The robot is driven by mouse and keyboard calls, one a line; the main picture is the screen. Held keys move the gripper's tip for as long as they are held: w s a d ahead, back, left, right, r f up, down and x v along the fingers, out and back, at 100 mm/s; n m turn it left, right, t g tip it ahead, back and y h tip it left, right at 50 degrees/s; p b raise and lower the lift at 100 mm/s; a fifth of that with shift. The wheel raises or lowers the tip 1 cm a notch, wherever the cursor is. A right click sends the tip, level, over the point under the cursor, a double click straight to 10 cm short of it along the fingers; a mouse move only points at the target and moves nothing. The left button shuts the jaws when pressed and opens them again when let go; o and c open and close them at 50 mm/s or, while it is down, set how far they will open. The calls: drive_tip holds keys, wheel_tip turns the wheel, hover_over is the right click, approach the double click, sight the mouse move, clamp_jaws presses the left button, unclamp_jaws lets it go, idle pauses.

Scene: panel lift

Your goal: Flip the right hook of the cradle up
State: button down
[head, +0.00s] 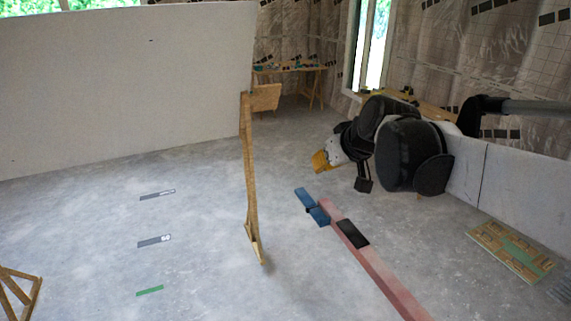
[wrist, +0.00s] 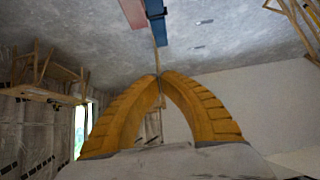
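The cradle is a long reddish beam (head: 385,279) running from the bottom right of the head view. A blue hook (head: 312,205) with a small dark joint lies at its far end, roughly level with the beam. In the wrist view the beam (wrist: 132,12) and the blue hook (wrist: 157,24) show at the top, past the fingertips. My gripper (head: 319,161) is up and beyond the hook in the head view, apart from it. Its yellow fingers meet at the tips (wrist: 158,76) in the wrist view, with nothing seen held. The cradle's other hook cannot be made out.
A large white panel (head: 120,80) stands at the left and back. A wooden prop (head: 251,175) stands left of the hook. A dark pad (head: 352,234) sits on the beam. A low white board (head: 510,180) and a flat stack (head: 510,252) are at the right.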

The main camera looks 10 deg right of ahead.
hover_over(303, 188)
drive_tip(key=s, duration=0.2)
drive_tip(key=f, duration=0.7)
drive_tip(key=shift+s+d, duration=0.15)
drive_tip(key=shift+d, duration=0.1)
wheel_tip(303, 188, down, 3)
drive_tip(key=shift+r, duration=0.15)
drive_tip(key=shift+s+f, duration=0.1)
drive_tip(key=shift+f, duration=0.55)
